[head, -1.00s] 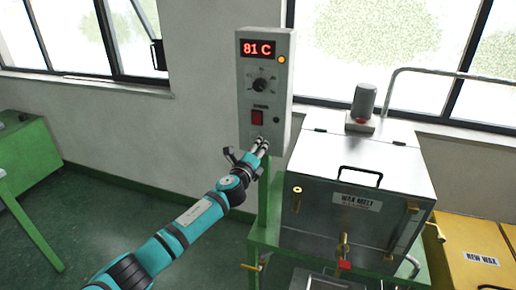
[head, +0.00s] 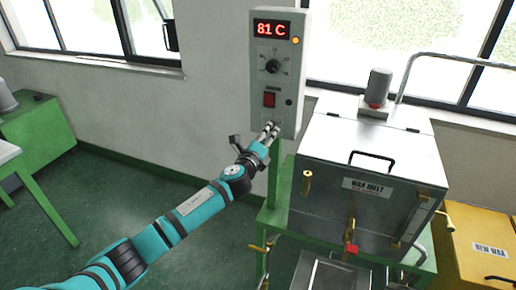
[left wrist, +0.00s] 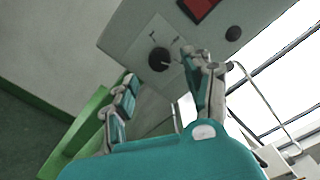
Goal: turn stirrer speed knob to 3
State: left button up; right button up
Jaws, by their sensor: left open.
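The control box (head: 260,95) stands upright on a green post. In the left wrist view a black round knob (left wrist: 159,59) with a pale dial plate sits on its lower panel; I take it for the stirrer speed knob. Its setting is too small to read. My left gripper (head: 270,127) is open in front of the lower panel and hides this knob in the head view. In the left wrist view the fingers of the left gripper (left wrist: 159,67) stand to either side of the knob, apart from each other. Whether they touch it I cannot tell. My right gripper is not in view.
Above are a red "81 C" display (head: 272,30), an upper dial knob (head: 272,66), a red switch (head: 269,99) and a small black button (head: 289,102). The steel wax melt tank (head: 335,155) stands close at right. Floor at left is open.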

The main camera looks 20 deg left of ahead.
pick_arm(q)
jog(key=s, duration=0.8)
jog(key=shift+s+a, duration=0.15)
jog(key=shift+s, duration=0.2)
jog(key=s+a+f+n+g+b, duration=0.1)
jog(key=s+a+f+n+g, duration=0.15)
jog(key=f, duration=0.85)
jog(key=s+a+f+n+g+y, duration=0.1)
jog(key=s+f+n+g, duration=0.15)
jog(key=f, duration=0.75)
jog(key=s+a+f+n+g+b, duration=0.1)
jog(key=s+a+f+n+g, duration=0.15)
jog(key=f, duration=0.85)
jog(key=s+f+n+g, duration=0.4)
jog(key=s+f+n, duration=0.3)
jog(key=s+f, duration=1.1)
jog(key=s+d+f+n+g, duration=0.1)
jog(key=s+f, duration=0.4)
jog(key=s, duration=0.6)
jog(key=s+d+f+n+g+b, duration=0.1)
jog(key=s+f+n, duration=0.3)
jog(key=s, duration=0.6)
jog(key=s+d+f+n+g+b, duration=0.1)
jog(key=s+d+f+n+g, duration=0.1)
jog(key=s+f, duration=0.4)
jog(key=s+d+g, duration=0.1)
jog(key=s, duration=0.4)
jog(key=shift+s+f+n, duration=0.25)
jog(key=shift+s+n, duration=0.1)
